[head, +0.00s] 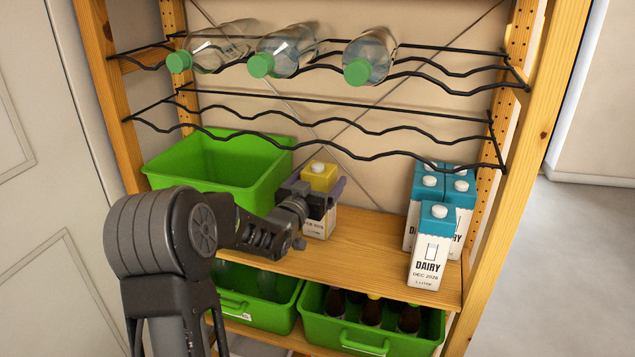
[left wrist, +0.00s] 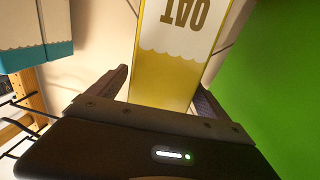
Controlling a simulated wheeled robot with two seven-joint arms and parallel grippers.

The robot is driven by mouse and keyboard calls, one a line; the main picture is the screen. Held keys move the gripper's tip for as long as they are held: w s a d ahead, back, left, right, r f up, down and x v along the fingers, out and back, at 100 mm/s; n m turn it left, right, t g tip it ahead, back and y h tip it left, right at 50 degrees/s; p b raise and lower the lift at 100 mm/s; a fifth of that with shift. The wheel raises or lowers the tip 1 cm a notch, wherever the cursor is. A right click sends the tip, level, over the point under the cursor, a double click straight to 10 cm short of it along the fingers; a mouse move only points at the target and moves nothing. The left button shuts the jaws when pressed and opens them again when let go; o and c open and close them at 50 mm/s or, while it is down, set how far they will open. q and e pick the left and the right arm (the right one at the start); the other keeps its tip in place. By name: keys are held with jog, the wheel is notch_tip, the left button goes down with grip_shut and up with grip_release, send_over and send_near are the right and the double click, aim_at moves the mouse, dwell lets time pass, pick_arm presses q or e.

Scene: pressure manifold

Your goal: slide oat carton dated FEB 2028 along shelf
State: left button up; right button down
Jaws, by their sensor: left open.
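The oat carton (head: 318,222), white with a yellow top, stands upright on the wooden shelf (head: 365,262) beside the green crate. Its date print is small and partly covered, so I cannot read it surely. In the left wrist view the carton (left wrist: 185,55) shows upside down with the word OAT. My left gripper (head: 315,193) is open, with its fingers on either side of the carton's upper part. I cannot tell whether the fingers touch it. My right gripper is not in view.
Several blue-topped dairy cartons (head: 433,246) stand at the shelf's right end; the front one reads DEC 2028. A green crate (head: 185,165) fills the left. Bare shelf lies between the oat and dairy cartons. Wire racks with bottles (head: 370,57) hang above; green crates (head: 372,335) sit below.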

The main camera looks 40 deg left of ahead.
aim_at(315, 188)
pick_arm(q)
jog(key=shift+c, duration=0.2)
grip_shut()
dwell(0.6)
jog(key=shift+b+v, duration=0.35)
jog(key=shift+v, duration=1.15)
jog(key=shift+d+b+v, duration=0.25)
jog(key=shift+v, duration=1.25)
jog(key=shift+d+b+v, duration=0.2)
jog(key=shift+d+v, duration=0.05)
jog(key=shift+v, duration=1.25)
jog(key=shift+w, duration=0.15)
jog(key=shift+o, duration=0.2)
grip_release()
